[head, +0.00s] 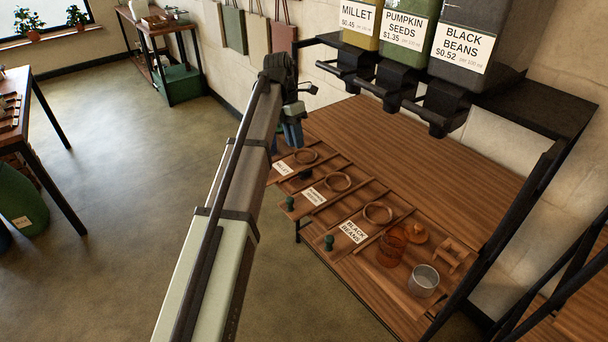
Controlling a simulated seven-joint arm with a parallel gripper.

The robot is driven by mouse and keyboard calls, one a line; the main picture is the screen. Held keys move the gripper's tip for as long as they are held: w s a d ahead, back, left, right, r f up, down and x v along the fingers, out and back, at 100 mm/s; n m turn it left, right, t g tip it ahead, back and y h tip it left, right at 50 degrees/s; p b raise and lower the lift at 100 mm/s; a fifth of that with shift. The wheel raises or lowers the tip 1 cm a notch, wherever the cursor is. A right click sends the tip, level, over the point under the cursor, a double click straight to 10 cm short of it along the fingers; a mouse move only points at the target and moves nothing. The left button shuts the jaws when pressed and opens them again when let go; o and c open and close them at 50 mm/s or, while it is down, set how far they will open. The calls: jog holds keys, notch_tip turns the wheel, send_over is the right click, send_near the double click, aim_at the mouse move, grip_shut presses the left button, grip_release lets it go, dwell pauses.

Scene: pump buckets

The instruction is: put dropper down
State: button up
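My gripper (292,132) is at the far left end of the wooden counter, above the millet station. It is small and partly hidden by my own arm, so I cannot tell whether its fingers are open or hold anything. No dropper can be made out for sure. Small dark green knobs stand at the front of the tray, one near the pumpkin seeds label (290,203) and one near the black beans label (329,243). A small dark piece (305,175) lies near the millet label (282,167); I cannot tell what it is.
The wooden tray (345,203) has round rings at each label. An amber jar (392,245), a wooden lid (416,233), a metal cup (424,281) and a small wooden rack (453,254) stand at its right. Labelled dispensers (460,50) hang above. The counter behind the tray (440,165) is clear.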

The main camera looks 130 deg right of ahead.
aim_at(293, 180)
jog(key=a+r+m+h, duration=0.1)
jog(key=a+m+h, duration=0.1)
jog(key=a+m, duration=0.45)
jog(key=shift+w+d+f+m+t+h, duration=0.1)
jog(key=shift+w+d+f+m+h, duration=0.55)
jog(key=shift+f+m, duration=2.95)
jog(key=shift+w+d+f+m+t+h, duration=0.1)
jog(key=shift+d+f+m+h, duration=0.6)
jog(key=shift+m, duration=5.6)
jog(key=shift+w+d+f+m+t+h, duration=0.1)
jog(key=shift+w+d+f+m+h, duration=0.6)
jog(key=shift+f+m, duration=2.95)
jog(key=r+m, duration=0.2)
jog(key=shift+s+d+r+m+y, duration=0.3)
jog(key=shift+r+y, duration=0.05)
